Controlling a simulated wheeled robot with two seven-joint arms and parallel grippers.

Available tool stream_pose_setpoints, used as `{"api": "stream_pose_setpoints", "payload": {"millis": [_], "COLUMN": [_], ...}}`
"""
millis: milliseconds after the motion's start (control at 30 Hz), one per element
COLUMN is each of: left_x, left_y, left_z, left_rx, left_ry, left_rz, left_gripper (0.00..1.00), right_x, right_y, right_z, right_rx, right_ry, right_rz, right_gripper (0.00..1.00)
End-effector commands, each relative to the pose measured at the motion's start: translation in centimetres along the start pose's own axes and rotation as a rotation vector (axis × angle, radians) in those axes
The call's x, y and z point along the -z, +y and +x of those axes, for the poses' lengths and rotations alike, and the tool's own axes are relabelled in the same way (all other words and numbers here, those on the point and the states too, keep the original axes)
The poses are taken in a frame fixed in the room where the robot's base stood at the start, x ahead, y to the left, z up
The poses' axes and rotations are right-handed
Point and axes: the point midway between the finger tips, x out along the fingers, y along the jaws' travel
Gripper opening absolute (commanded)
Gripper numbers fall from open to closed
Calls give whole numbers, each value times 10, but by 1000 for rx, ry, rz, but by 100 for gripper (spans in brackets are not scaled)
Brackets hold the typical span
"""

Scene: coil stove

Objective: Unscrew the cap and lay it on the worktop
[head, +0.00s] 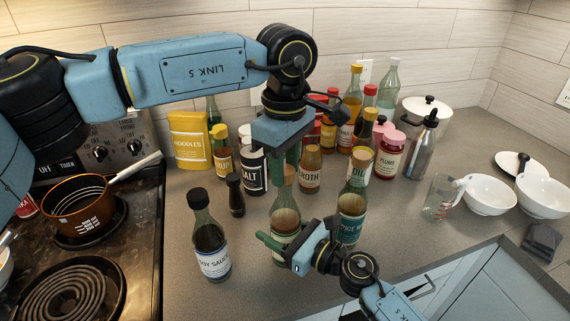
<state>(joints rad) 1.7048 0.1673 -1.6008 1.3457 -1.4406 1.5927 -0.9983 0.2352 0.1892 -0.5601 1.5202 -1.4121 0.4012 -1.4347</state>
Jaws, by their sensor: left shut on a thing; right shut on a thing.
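A glass bottle (285,218) with a pale label stands on the grey worktop (180,285) in the middle of the head view. My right gripper (281,245) comes in from the lower right and is shut around the bottle's lower body, covering part of its label. My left gripper (285,168) points down from above, its green fingers shut at the bottle's top. A tan cap (289,172) shows partly between these fingers. The fingers hide most of it, and I cannot tell whether it is seated on the neck or loose.
A soy sauce bottle (209,240) stands left of the held bottle, and a teal-labelled bottle (351,215) stands close on the right. Several bottles and jars crowd behind. The stove (145,235) is at the left, bowls (490,195) at the right. Worktop front left is clear.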

Motion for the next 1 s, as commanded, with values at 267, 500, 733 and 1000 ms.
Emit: {"api": "stream_pose_setpoints", "payload": {"millis": [267,500,733,1000], "left_x": [1,1,1,1], "left_y": [0,0,0,0], "left_z": [0,0,-1,-1], "left_rx": [1,1,1,0], "left_ry": [1,1,2,2], "left_rz": [-524,-981,-1419,-1912], "left_gripper": [3,3,3,3], "right_x": [1,1,1,1], "right_y": [-1,-1,-1,-1], "right_z": [0,0,-1,-1], "right_rx": [2,2,2,2], "right_ry": [1,1,1,1], "right_rz": [2,2,2,2], "right_gripper": [0,0,0,0]}}
